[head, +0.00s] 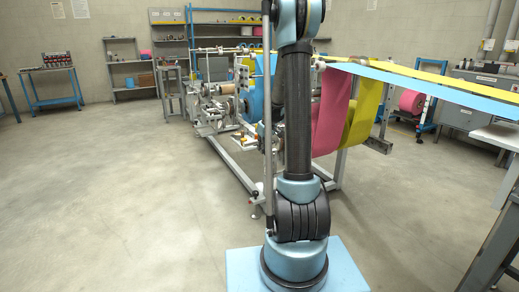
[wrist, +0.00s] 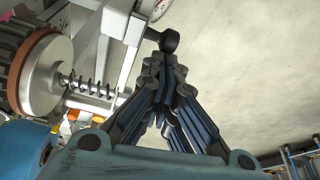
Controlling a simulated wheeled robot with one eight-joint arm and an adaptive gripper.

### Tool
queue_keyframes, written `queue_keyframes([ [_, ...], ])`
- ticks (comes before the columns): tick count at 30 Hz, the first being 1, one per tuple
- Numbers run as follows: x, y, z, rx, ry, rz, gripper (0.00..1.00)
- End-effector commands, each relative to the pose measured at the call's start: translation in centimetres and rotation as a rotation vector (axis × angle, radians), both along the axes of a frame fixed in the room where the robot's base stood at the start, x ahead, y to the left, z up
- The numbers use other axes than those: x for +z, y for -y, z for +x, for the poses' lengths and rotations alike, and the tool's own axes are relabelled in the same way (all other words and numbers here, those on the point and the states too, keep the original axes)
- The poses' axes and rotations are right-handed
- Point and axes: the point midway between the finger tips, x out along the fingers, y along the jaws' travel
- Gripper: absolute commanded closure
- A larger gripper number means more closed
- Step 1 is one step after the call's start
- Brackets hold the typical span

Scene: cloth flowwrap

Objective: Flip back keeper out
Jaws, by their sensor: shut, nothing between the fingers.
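My gripper (wrist: 166,68) is shut and empty in the wrist view, its dark fingers closed together. A dark lever with a round black end (wrist: 168,40) sits just beyond the fingertips, very close to them; I cannot tell whether they touch. It joins a pale metal bracket (wrist: 118,25) and may be the keeper, but I cannot be sure. Left of it a spring on a shaft (wrist: 90,86) runs from a grey disc (wrist: 47,75) with a brown-rimmed roll (wrist: 14,60). In the head view my gripper cannot be made out.
In the head view the wrapping machine (head: 212,107) stands behind my arm, with a blue roll (head: 253,98). Pink (head: 330,112) and yellow (head: 366,108) webs hang at the right. Open floor lies at the left. Blue racking (wrist: 298,160) shows lower right in the wrist view.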

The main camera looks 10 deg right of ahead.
Motion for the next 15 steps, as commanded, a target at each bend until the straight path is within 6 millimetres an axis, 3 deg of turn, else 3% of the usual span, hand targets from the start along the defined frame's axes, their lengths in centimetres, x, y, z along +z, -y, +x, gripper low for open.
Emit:
queue_keyframes([
  [15,0.05,0.35,-0.89,0.000,0.000,0.000,1.00],
])
